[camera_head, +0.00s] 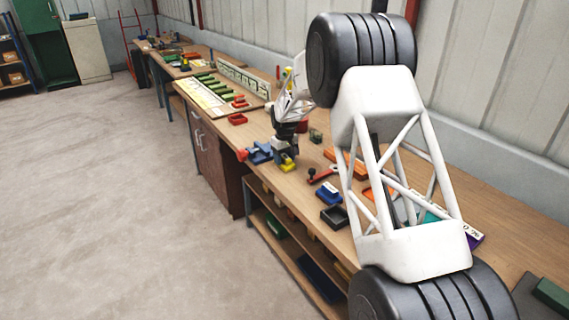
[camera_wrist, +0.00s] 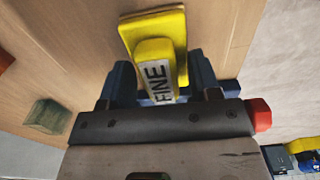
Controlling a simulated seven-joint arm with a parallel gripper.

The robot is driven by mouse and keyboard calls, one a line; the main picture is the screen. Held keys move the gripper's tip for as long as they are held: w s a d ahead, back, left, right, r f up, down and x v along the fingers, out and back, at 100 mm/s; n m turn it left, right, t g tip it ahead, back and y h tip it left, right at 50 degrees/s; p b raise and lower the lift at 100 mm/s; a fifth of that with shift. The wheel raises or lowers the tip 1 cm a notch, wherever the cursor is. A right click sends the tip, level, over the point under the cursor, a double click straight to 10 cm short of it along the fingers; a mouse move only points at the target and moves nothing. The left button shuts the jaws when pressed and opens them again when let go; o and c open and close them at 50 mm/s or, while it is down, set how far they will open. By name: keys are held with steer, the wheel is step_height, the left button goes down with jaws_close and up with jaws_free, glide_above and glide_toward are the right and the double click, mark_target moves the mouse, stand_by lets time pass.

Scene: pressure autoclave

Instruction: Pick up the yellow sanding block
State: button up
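The yellow sanding block (camera_wrist: 153,33) lies on the wooden bench in the wrist view, with a raised grip and a pale label reading "FINE". In the head view it shows as a small yellow shape (camera_head: 289,163) just below my gripper (camera_head: 284,150). In the wrist view my gripper (camera_wrist: 160,80) has its two dark fingers apart, one on each side of the block's near end. A narrow gap seems to show beside the right finger; firm contact is not visible. The near end of the block is partly hidden by the gripper body.
A blue object with a red end (camera_head: 259,153) sits close left of the gripper; its red end (camera_wrist: 261,114) shows in the wrist view. A green block (camera_wrist: 47,116) is nearby. A red-handled tool (camera_head: 320,174), a blue block (camera_head: 329,193) and a black tray (camera_head: 334,217) lie nearer.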

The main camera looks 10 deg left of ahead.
mark_target(285, 156)
steer(key=shift+r, duration=0.2)
steer(key=shift+c, duration=0.2)
steer(key=shift+r, duration=1.6)
steer(key=s+d, duration=0.2)
steer(key=s, duration=0.3)
steer(key=s+d+r, duration=0.1)
steer(key=s+d, duration=0.1)
steer(key=s, duration=0.2)
steer(key=s+d, duration=0.2)
steer(key=s, duration=0.3)
steer(key=shift+s+r, duration=0.2)
steer(key=shift+s, duration=0.15)
